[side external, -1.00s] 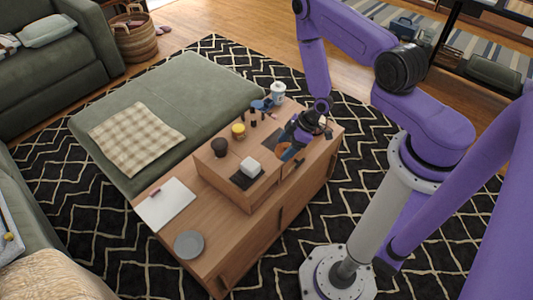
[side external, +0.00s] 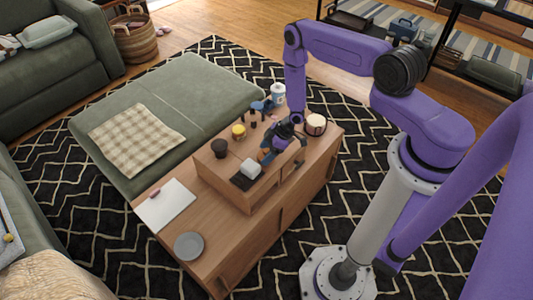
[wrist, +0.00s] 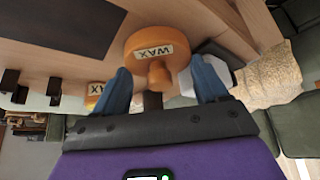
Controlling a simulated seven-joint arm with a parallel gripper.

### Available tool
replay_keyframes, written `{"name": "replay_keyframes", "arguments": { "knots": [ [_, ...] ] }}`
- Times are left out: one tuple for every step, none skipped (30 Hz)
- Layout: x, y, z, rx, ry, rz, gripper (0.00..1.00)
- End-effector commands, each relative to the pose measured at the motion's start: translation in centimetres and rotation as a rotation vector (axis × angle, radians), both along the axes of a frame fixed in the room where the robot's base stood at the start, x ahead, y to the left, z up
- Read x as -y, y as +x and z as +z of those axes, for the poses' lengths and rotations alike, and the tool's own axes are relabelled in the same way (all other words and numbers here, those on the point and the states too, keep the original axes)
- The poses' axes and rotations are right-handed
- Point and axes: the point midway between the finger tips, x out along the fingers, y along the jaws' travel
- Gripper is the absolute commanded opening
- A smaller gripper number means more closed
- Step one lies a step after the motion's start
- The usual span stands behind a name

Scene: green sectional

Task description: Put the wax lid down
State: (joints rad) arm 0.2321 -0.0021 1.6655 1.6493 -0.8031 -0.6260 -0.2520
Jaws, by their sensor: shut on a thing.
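The wax lid (wrist: 150,52) is a round orange disc with a knob and a "WAX" label, seen close in the wrist view. My gripper (wrist: 161,72) has its two blue fingers around it and is shut on it. In the side external view my gripper (side external: 271,153) is over the raised wooden box on the table, right of the white block, and largely hides the lid. Whether the lid touches any surface I cannot tell.
A cream round container (side external: 316,124) and a white canister (side external: 278,94) stand at the table's far end. A grey plate (side external: 189,246) lies near the front.

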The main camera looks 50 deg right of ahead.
Motion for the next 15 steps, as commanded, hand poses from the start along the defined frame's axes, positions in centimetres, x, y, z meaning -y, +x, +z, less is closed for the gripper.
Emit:
{"name": "replay_keyframes", "arguments": {
  "knots": [
    [0.00, -0.03, -0.60, 0.000, 0.000, 0.000, 0.44],
    [-0.01, -0.08, -0.87, -0.001, 0.000, 0.000, 0.44],
    [0.00, -0.04, -1.12, 0.000, 0.000, 0.000, 0.44],
    [0.01, -0.02, -1.23, 0.000, 0.000, 0.001, 0.44],
    [0.00, -0.03, -1.31, 0.000, 0.000, 0.001, 0.44],
    [0.00, -0.03, -1.37, 0.000, 0.000, 0.001, 0.44],
    [0.00, -0.03, -1.37, 0.000, 0.000, 0.001, 0.44],
    [0.01, -0.02, -1.36, 0.000, 0.000, 0.001, 0.44],
    [0.01, -0.02, -1.35, 0.000, 0.000, 0.001, 0.44],
    [0.01, -0.02, -1.34, 0.000, 0.000, 0.001, 0.44],
    [0.01, -0.02, -1.34, 0.000, 0.000, 0.001, 0.44],
    [0.01, -0.02, -1.34, 0.000, 0.000, 0.001, 0.44],
    [0.01, -0.03, -1.36, 0.000, 0.000, 0.001, 0.44],
    [0.01, -0.04, -1.41, 0.000, 0.000, 0.001, 0.44],
    [0.00, -0.05, -1.53, 0.000, 0.000, 0.001, 0.44]
  ]
}}
